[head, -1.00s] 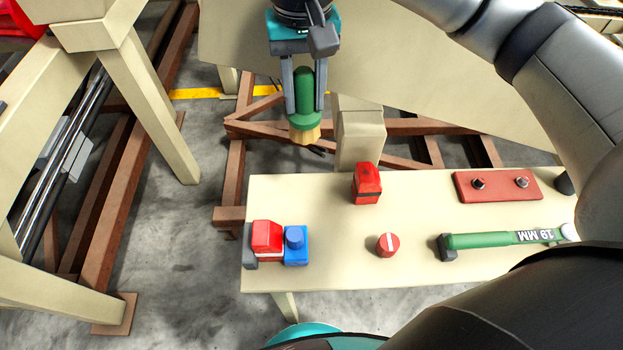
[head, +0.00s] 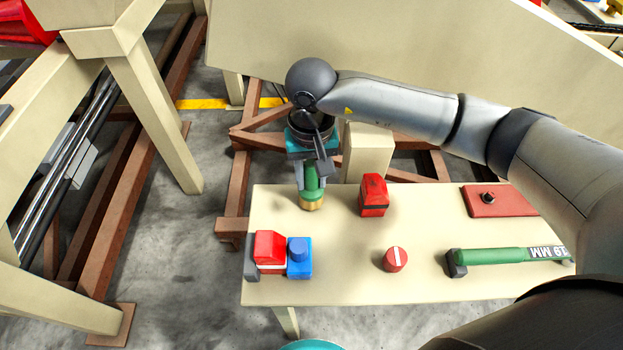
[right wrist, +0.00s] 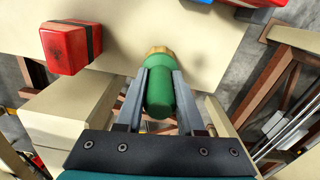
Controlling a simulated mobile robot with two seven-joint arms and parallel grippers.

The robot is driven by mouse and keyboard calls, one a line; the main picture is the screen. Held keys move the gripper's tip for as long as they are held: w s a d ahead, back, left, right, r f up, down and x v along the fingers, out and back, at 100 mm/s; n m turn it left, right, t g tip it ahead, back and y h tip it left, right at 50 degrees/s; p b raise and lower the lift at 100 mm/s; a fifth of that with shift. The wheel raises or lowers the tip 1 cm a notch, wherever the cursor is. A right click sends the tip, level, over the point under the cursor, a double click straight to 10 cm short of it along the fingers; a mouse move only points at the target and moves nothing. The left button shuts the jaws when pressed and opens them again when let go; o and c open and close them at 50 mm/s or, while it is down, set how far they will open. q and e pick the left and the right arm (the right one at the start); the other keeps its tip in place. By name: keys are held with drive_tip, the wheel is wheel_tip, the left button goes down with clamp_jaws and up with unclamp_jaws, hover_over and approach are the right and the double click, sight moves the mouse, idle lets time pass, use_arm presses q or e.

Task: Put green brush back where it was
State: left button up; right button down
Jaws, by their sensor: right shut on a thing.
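The green brush (head: 312,183) has a green handle and tan bristles, and it is upright with the bristles down. My right gripper (head: 311,186) is shut on its handle. The bristles are at the back left part of the cream table (head: 340,285); I cannot tell whether they touch the top. In the right wrist view the brush (right wrist: 160,92) sits between the two grey fingers of my right gripper (right wrist: 160,88). My left gripper is not in view.
A red block (head: 373,195) stands right of the brush. A red and blue item (head: 299,262), a red knob (head: 395,259), a green 19 MM wrench (head: 500,256) and a red plate (head: 495,201) are on the table. The table's back left is clear around the brush.

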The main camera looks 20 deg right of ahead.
drive_tip(key=shift+f, duration=0.55)
drive_tip(key=c, duration=0.5)
unclamp_jaws()
